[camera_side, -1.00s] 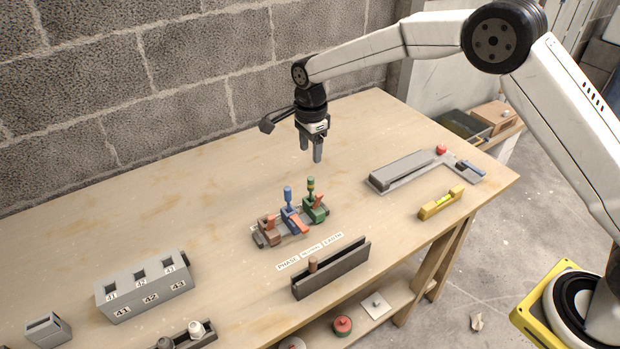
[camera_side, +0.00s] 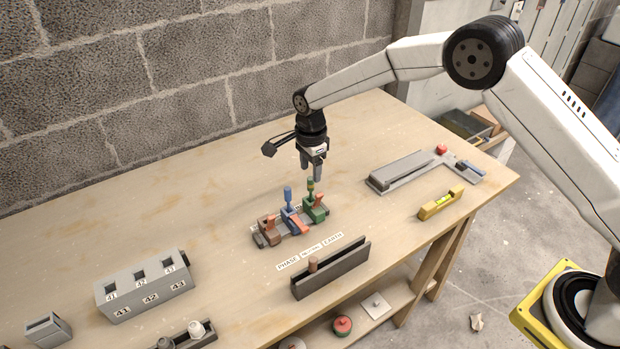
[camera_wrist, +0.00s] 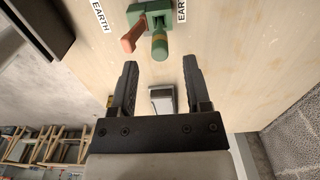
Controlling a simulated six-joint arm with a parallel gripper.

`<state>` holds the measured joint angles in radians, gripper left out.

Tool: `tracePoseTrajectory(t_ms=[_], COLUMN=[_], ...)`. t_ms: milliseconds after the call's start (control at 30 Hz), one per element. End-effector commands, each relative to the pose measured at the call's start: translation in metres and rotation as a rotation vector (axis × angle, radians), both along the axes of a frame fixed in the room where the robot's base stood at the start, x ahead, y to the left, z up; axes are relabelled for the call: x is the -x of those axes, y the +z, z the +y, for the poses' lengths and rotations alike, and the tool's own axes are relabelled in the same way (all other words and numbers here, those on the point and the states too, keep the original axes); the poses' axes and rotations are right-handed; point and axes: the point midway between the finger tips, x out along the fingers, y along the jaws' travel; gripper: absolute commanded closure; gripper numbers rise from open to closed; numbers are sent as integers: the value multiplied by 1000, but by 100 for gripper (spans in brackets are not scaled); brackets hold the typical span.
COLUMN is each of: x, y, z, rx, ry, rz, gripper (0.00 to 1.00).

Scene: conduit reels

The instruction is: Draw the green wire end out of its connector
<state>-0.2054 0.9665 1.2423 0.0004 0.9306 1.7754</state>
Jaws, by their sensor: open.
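The green connector (camera_side: 316,213) stands at the right end of a row of three connectors on the table, beside the blue one. The green wire end (camera_side: 310,188) stands upright in it, with a yellowish band near its top. An orange lever (camera_wrist: 132,35) sits on the connector's side in the wrist view. My gripper (camera_side: 312,170) is open and empty, pointing down just above and slightly behind the green wire end. In the wrist view, the green wire end (camera_wrist: 159,45) lies ahead of the fingertips, roughly between their lines, and apart from them.
The blue connector (camera_side: 292,218) with its blue wire end and a brown connector (camera_side: 268,230) stand close on the left. A dark grey channel (camera_side: 330,270) holds a brown peg in front. A yellow level (camera_side: 441,203) and a grey tray (camera_side: 410,172) lie right.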

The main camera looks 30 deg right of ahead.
Motion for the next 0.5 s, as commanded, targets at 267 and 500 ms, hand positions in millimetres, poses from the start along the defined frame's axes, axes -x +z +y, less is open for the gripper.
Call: tracePoseTrajectory(t_ms=[267,500], x=[0,0], y=[-22,-31], z=[0,0], rx=[1,1], ry=[0,0], rz=[2,2], gripper=[38,38])
